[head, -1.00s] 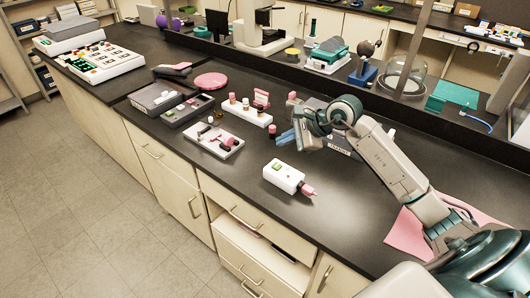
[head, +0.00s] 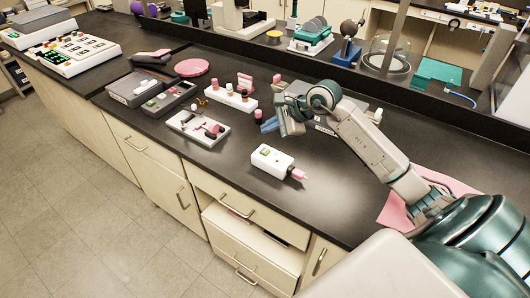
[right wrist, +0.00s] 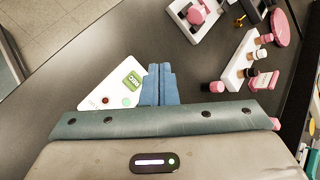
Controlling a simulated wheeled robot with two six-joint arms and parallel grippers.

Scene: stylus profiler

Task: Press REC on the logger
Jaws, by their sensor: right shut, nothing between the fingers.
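A white box-shaped device (head: 270,162), which looks like the logger, lies on the dark bench with a pink tip at its right end. My left gripper is out of view.
A white tray with pink and dark parts (head: 183,126) and a white rack of small bottles (head: 236,101) stand to the left. Grey boxes (head: 140,88) lie farther left. A pink sheet (head: 396,208) lies to the right. Bare bench surrounds the device.

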